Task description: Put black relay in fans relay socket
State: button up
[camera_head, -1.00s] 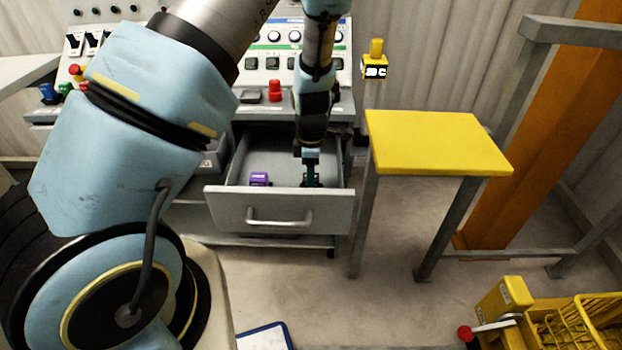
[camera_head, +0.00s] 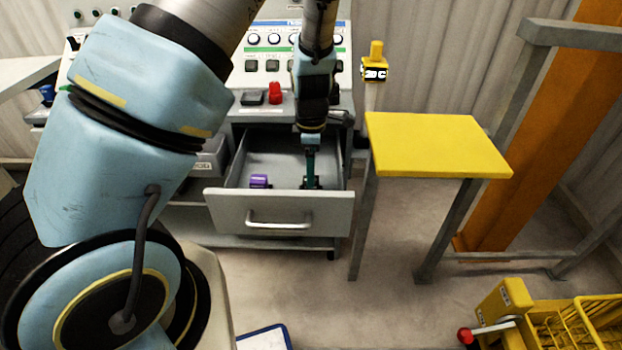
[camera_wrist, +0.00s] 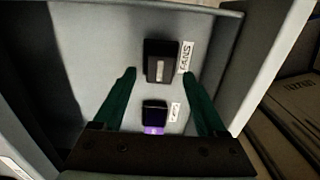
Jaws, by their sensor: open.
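My gripper (camera_head: 310,170) is above the right part of the open drawer, fingers pointing down. In the wrist view its two green fingers (camera_wrist: 160,73) are apart with nothing held between them. A black block (camera_wrist: 160,60) with a pale mark on top sits on the drawer floor beside the label reading FANS (camera_wrist: 187,57). It looks like the black relay standing in the fans socket; the socket itself is hidden beneath it, so I cannot tell how deep it sits. A second dark block with a purple relay (camera_wrist: 154,130) is beside another label; the purple relay (camera_head: 259,180) shows left in the drawer.
The grey drawer (camera_head: 278,214) is pulled out below the control panel (camera_head: 262,65), its walls close around the gripper. A yellow-topped table (camera_head: 437,143) stands to the right. A yellow basket (camera_head: 580,322) is at the lower right. The floor between is clear.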

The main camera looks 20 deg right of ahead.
notch_tip(320, 180, up, 8)
jog(key=s+a+r+m, duration=0.1)
jog(key=a+r+m, duration=0.2)
jog(key=a, duration=0.6)
jog(key=s+a+r+m+t, duration=0.1)
jog(key=a+r+m, duration=0.2)
jog(key=a+m, duration=0.4)
jog(key=s+a+r+m, duration=0.2)
jog(key=a+m, duration=0.3)
jog(key=a, duration=0.6)
jog(key=shift+a+r+t, duration=0.15)
jog(key=shift+r+t, duration=0.15)
jog(key=shift+r, duration=0.15)
notch_tip(320, 180, up, 4)
jog(key=p, duration=0.4)
